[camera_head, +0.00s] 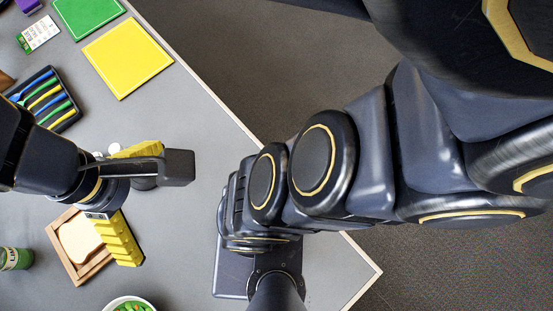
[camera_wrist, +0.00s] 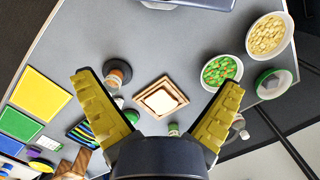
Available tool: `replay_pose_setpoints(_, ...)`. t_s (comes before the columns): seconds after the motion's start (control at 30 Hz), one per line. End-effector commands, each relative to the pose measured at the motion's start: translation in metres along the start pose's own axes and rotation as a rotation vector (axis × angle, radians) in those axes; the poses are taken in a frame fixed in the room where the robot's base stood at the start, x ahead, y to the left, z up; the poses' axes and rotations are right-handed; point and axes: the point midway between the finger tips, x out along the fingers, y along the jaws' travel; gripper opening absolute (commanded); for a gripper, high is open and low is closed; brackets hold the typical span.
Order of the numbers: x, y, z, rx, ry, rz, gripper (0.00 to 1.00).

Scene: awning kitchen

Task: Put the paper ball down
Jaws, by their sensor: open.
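My gripper (camera_head: 129,196) is open, with its two yellow ribbed fingers spread wide above the table; they also frame the wrist view (camera_wrist: 157,80). Nothing shows held between them. I cannot make out the paper ball for certain. A small white round thing (camera_head: 114,149) shows beside the upper finger in the head view, partly hidden by my gripper; I cannot tell whether it is the ball. The grey table (camera_head: 195,95) lies below.
A wooden tray (camera_head: 83,277) with a bread slice sits beside the lower finger. A vegetable bowl (camera_head: 106,307), a green can (camera_head: 16,258), a cutlery tray (camera_head: 62,124), and yellow (camera_head: 127,57) and green (camera_head: 88,13) boards stand around. A bowl of pale pieces (camera_wrist: 267,36) is at the wrist view's upper right.

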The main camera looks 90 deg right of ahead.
Motion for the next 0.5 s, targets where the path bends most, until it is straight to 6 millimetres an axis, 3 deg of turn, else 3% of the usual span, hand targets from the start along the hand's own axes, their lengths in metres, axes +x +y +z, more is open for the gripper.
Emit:
replay_pose_setpoints(0.27, -0.010, 0.004, 0.000, 0.014, 0.017, 0.012, 0.96)
replay_pose_setpoints(0.5, -0.058, 0.003, 0.007, 0.014, 0.034, 0.012, 0.96)
